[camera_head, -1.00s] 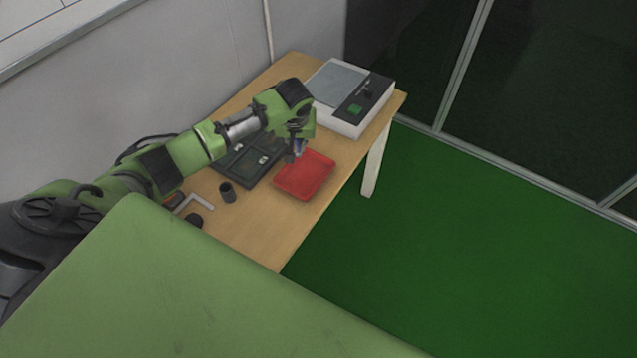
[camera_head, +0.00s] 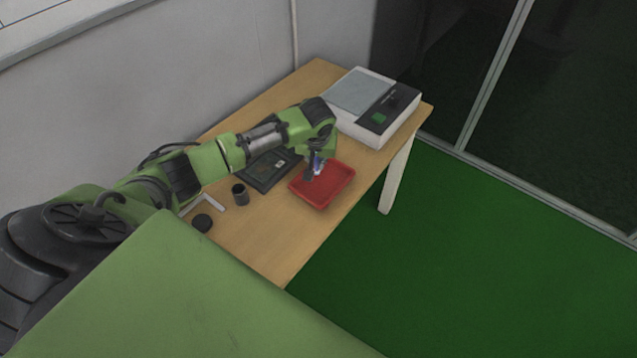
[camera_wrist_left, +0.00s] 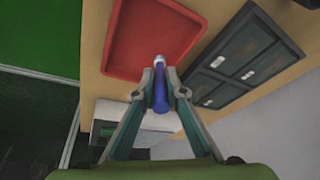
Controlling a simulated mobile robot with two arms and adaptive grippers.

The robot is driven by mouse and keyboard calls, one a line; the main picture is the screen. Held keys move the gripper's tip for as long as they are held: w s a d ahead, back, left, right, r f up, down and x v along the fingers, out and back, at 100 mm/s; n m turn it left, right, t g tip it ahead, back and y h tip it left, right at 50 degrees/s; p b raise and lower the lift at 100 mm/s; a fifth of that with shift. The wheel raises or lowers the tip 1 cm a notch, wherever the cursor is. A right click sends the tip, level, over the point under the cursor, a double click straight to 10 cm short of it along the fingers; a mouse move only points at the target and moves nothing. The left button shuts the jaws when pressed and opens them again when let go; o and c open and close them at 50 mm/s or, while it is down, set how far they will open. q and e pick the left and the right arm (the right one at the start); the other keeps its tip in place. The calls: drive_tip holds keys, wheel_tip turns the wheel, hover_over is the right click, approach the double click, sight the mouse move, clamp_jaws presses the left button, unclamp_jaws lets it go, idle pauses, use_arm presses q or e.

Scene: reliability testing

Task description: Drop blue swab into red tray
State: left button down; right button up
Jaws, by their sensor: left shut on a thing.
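The blue swab (camera_wrist_left: 160,95) is a short blue stick with a pale end, held between the fingertips of my left gripper (camera_wrist_left: 159,85) in the left wrist view. In the head view my left gripper (camera_head: 314,168) hangs over the left part of the red tray (camera_head: 336,187), with a bit of blue at its fingers. The red tray (camera_wrist_left: 145,38) is shallow and looks empty in the left wrist view, just ahead of the swab's pale end. The right gripper is not in view.
A dark compartment tray (camera_head: 265,180) lies left of the red tray, partly hidden by my arm. A white device (camera_head: 372,106) stands behind it. A dark cup (camera_head: 240,194), a black round piece (camera_head: 202,223) and a pale angled bracket (camera_head: 212,200) sit on the wooden table (camera_head: 265,235).

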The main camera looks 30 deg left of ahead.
use_arm(q)
drive_tip(key=c, duration=2)
unclamp_jaws()
drive_tip(key=shift+o, duration=0.2)
drive_tip(key=v, duration=1.2)
